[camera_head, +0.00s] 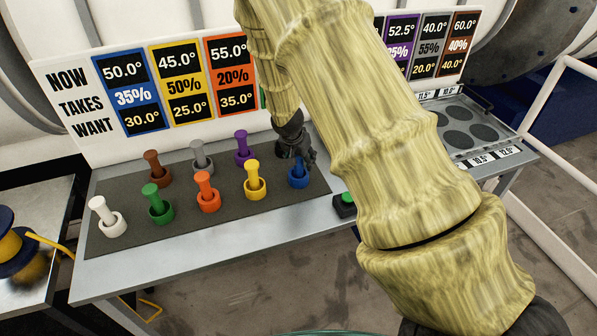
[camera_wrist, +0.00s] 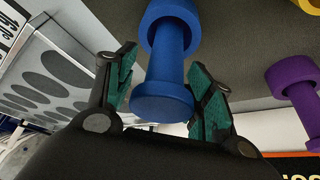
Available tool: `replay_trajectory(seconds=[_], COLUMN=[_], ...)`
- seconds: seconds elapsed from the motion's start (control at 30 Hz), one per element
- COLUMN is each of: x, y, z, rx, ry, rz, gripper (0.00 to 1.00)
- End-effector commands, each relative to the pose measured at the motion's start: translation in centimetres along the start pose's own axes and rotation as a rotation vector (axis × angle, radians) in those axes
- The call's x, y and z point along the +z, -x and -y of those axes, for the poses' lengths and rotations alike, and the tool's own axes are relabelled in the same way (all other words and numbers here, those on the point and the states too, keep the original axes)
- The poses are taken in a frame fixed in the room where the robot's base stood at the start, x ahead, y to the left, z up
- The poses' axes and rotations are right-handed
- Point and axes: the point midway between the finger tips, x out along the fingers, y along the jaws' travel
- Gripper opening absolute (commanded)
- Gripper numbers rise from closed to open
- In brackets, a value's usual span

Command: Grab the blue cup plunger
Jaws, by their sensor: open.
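The blue cup plunger (camera_head: 298,179) stands at the right end of the front row on the dark mat (camera_head: 240,215), partly hidden behind my gripper (camera_head: 300,157) in the head view. In the wrist view the blue plunger (camera_wrist: 165,80) shows its cup at the top and its knobbed handle toward me. My gripper (camera_wrist: 163,92) is open, with one green-padded finger on each side of the blue handle. The handle lies between the fingers, and I see gaps on both sides.
Purple (camera_head: 242,148), yellow (camera_head: 255,181), orange (camera_head: 207,192), grey, brown, green and white plungers stand on the same mat. A green button (camera_head: 347,198) sits right of the mat. A sign board (camera_head: 75,95) stands behind. A tray with dark round spots (camera_head: 458,137) is at the right.

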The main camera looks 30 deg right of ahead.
Motion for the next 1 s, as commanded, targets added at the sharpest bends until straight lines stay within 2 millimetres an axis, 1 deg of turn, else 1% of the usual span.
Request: replay_trajectory(seconds=[0.1, 0.13, 0.27, 0.3, 0.37, 0.4, 0.43, 0.77, 1.0], x=[0.0, 0.0, 0.0, 0.0, 0.0, 0.0, 0.0, -0.1, -0.6], y=[0.0, 0.0, 0.0, 0.0, 0.0, 0.0, 0.0, 0.2, 1.4], z=[0.0, 0.0, 0.0, 0.0, 0.0, 0.0, 0.0, 0.0, 0.1], rx=[0.000, 0.000, 0.000, 0.000, 0.000, 0.000, 0.000, -0.001, -0.003], ry=[0.000, 0.000, 0.000, 0.000, 0.000, 0.000, 0.000, -0.001, -0.002], rz=[0.000, 0.000, 0.000, 0.000, 0.000, 0.000, 0.000, -0.001, -0.001], gripper=[0.53, 0.51, 0.27, 0.20, 0.09, 0.02, 0.00, 0.00, 0.00])
